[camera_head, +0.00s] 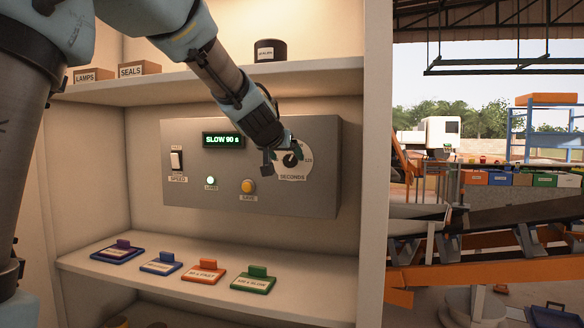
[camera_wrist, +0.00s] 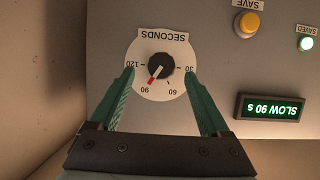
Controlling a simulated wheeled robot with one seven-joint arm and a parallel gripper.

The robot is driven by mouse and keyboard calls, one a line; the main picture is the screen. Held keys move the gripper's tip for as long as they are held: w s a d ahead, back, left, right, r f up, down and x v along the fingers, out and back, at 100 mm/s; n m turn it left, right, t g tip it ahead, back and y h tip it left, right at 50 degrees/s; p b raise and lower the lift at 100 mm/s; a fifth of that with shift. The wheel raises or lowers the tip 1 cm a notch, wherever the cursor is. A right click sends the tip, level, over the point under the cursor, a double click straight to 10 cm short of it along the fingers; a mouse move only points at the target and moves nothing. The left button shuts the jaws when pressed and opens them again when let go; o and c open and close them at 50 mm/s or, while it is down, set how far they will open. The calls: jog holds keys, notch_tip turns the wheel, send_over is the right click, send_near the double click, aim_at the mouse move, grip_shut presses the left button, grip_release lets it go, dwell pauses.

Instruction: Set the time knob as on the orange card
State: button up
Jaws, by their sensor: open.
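The time knob (camera_wrist: 161,66) is black, on a white dial marked SECONDS. In the wrist view, which is upside down, its red mark points at 90. My gripper (camera_wrist: 160,76) is open, with one green finger on each side of the knob and a gap to it on both sides. In the head view my gripper (camera_head: 281,157) is in front of the dial and partly covers the knob (camera_head: 290,160). The display (camera_head: 222,140) reads SLOW 90 s. The orange card (camera_head: 203,270) stands on the lower shelf; its small print seems to end in FAST, its number is unclear.
The grey panel (camera_head: 260,190) also carries a speed switch (camera_head: 176,160), a lit green SAVED lamp (camera_head: 211,181) and a yellow SAVE button (camera_head: 248,186). Purple (camera_head: 118,252), blue (camera_head: 161,263) and green (camera_head: 253,280) cards stand beside the orange one. The upper shelf is above my wrist.

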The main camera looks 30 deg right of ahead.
aim_at(289, 161)
jog(key=shift+x, duration=2.35)
jog(key=shift+w+a, duration=0.1)
grip_shut()
